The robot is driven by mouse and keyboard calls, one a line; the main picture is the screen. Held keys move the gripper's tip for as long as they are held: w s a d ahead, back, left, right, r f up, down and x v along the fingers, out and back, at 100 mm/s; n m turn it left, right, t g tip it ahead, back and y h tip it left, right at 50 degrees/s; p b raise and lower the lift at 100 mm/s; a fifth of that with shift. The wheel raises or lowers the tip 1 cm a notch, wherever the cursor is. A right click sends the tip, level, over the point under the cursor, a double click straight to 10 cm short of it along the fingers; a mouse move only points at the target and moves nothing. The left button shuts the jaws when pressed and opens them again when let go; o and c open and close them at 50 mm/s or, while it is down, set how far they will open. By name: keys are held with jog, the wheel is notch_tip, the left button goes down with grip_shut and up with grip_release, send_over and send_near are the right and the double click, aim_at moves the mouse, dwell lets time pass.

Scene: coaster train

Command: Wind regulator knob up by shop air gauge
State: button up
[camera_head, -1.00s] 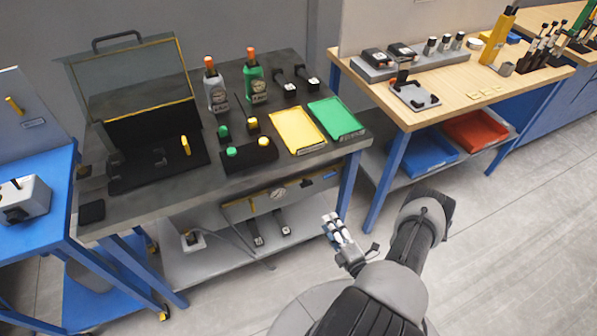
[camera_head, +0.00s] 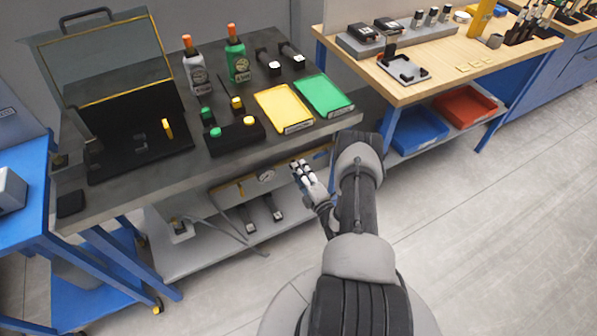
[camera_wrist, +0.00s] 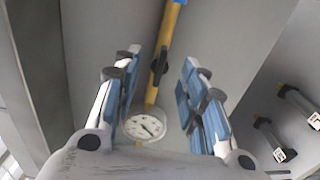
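The shop air gauge (camera_head: 266,175) is a round white dial on the panel under the dark bench. It also shows in the wrist view (camera_wrist: 146,126), low between my fingers and partly covered by the gripper body. A yellow pipe (camera_wrist: 171,28) runs up from beside it, with a black fitting (camera_wrist: 158,68) on it. I cannot tell whether this fitting is the regulator knob. My gripper (camera_head: 303,172) is just right of the gauge in the head view. In the wrist view my gripper (camera_wrist: 161,60) is open, its blue-padded fingers apart with nothing held between them.
The dark bench top (camera_head: 110,188) overhangs the panel. A wooden table (camera_head: 440,75) with a blue bin (camera_head: 415,130) is at the right. The floor right of my arm is clear.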

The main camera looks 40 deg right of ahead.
jog(key=shift+x, duration=1)
grip_shut()
